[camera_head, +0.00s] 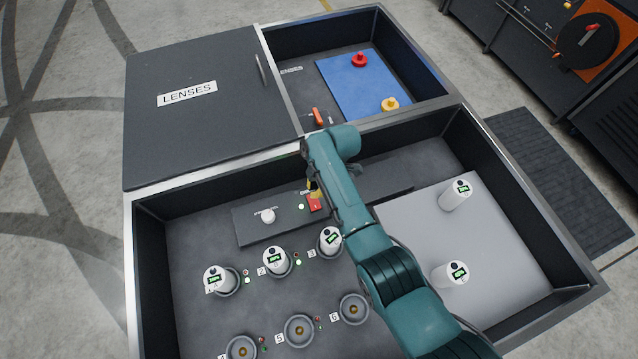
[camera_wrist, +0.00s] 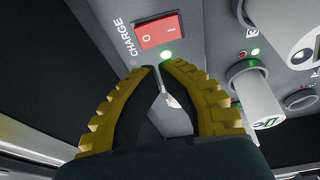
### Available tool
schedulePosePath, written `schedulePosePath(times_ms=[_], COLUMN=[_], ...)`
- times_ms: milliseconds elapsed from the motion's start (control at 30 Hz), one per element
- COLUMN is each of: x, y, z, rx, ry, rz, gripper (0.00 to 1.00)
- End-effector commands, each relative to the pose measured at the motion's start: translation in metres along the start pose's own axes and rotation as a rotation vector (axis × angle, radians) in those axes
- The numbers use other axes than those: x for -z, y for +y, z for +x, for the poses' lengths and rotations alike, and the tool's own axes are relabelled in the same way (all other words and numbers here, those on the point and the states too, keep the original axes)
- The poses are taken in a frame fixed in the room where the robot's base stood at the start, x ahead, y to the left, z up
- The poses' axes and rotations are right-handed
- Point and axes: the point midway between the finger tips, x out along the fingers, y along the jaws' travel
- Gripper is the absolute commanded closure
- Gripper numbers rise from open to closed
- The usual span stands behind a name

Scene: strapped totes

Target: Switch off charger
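The red charger switch (camera_wrist: 158,31) is a rocker marked O and I beside the word CHARGE. In the head view the switch (camera_head: 315,203) sits at the right end of a raised dark panel (camera_head: 245,228). My gripper (camera_wrist: 159,66) has yellow ribbed fingers with black inner faces. Their tips meet or nearly meet just short of the switch, with nothing held. Contact with the switch cannot be made out. In the head view my gripper (camera_head: 314,188) is partly hidden by my arm.
A white knob (camera_head: 267,215) is on the same panel. Three white cylinders with green displays, one being (camera_head: 275,261), stand in the numbered sockets; sockets such as (camera_head: 299,331) are empty. Two more cylinders (camera_head: 457,194) stand on a pale mat (camera_head: 500,240). Tote walls (camera_head: 150,270) surround this.

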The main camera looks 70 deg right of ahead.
Motion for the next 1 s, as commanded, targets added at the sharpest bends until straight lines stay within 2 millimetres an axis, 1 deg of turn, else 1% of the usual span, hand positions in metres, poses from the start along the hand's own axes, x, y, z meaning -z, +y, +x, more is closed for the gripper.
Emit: schedulePosePath(times_ms=[33,100,200,300,400,700,767,867,1000], x=[-0.002,-0.001,-0.007,-0.010,-0.011,-0.011,-0.012,-0.014,-0.014], y=[-0.001,0.000,0.002,0.003,0.003,0.003,0.004,0.007,0.009], z=[0.018,0.032,0.049,0.058,0.062,0.061,0.064,0.073,0.073], rx=[0.003,0.002,0.001,0.000,0.000,0.000,0.000,0.001,0.001], ry=[0.000,0.000,0.000,0.000,0.000,0.000,0.000,0.000,0.000], rz=[-0.001,-0.002,0.000,0.000,0.000,0.000,0.000,0.000,0.000], gripper=[1.00,1.00,1.00,1.00,1.00,1.00,1.00,1.00,1.00])
